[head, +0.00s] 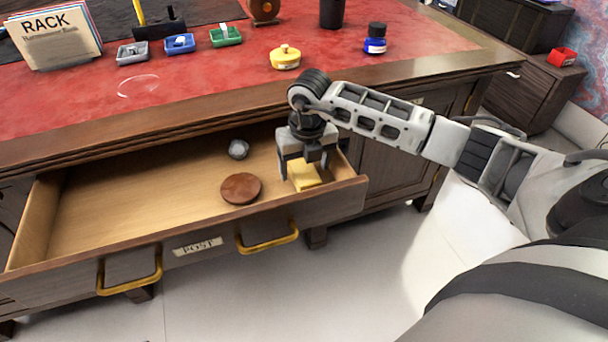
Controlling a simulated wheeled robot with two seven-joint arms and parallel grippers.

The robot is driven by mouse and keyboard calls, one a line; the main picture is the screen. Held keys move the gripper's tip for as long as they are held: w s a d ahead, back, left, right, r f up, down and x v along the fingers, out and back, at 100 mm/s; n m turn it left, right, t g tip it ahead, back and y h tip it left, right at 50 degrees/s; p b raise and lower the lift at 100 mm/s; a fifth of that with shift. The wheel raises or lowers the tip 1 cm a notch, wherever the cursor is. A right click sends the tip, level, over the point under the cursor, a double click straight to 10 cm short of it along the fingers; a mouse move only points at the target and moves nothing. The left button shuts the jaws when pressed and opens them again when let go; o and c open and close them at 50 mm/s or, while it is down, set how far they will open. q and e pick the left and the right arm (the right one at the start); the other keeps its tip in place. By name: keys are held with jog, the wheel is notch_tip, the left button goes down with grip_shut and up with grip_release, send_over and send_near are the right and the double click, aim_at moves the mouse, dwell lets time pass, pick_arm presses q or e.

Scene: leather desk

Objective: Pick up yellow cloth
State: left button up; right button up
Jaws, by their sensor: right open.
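The yellow cloth (304,174) lies in the right end of the open desk drawer, folded into a small block. My right gripper (303,176) reaches down into the drawer over the cloth, with its fingers apart on either side of it. The gripper hides part of the cloth, and I cannot tell whether the fingers touch it. My left gripper is not in the head view.
The drawer (120,200) also holds a brown round disc (240,188) and a grey crumpled ball (238,149). Its front has brass handles.

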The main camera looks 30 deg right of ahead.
jog(key=shift+w+f, duration=0.1)
jog(key=shift+f, duration=0.75)
jog(key=c, duration=1)
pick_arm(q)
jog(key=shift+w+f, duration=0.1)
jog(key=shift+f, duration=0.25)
pick_arm(e)
jog(key=shift+c, duration=0.2)
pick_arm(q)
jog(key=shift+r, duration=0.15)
